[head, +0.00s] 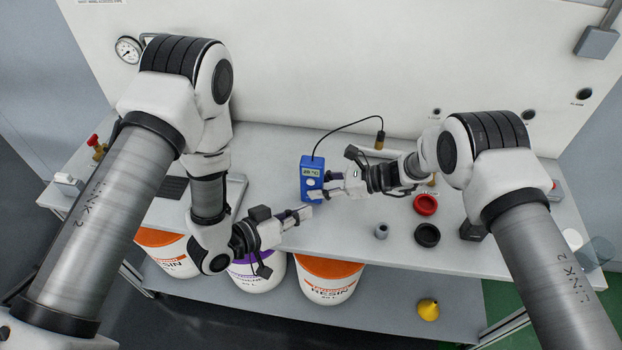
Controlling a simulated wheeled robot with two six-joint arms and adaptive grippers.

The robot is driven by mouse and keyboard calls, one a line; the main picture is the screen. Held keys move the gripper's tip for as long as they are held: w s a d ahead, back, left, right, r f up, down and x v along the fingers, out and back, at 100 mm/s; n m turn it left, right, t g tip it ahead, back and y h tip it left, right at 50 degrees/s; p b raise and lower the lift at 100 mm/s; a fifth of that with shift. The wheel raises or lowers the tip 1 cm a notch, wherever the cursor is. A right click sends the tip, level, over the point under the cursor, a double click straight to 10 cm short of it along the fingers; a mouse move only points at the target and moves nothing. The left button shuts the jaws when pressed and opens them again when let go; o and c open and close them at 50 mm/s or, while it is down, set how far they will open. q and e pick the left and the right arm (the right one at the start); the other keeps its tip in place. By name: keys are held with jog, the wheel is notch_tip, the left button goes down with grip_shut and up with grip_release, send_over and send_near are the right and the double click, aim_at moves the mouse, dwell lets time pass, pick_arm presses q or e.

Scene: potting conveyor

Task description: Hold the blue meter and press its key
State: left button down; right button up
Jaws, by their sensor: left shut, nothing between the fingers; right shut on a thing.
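The blue meter (306,164) stands on the bench, with a lit display near its top and a round pale key (311,183) below it. A black cable runs from its top to a probe (380,137) at the back. My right gripper (318,189) comes in from the right and is shut on the meter's lower part. My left gripper (307,212) is shut and empty, just below the meter and in front of it, pointing right. It appears apart from the key. The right fingers hide part of the meter's lower right side.
A red cup (425,204), a black cup (426,235) and a small grey part (381,231) stand on the bench (340,238) to the right. Resin buckets (331,283) and a yellow funnel (428,309) are on the lower shelf. A pale panel with a gauge (128,49) rises behind.

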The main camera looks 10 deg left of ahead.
jog(key=o, duration=1)
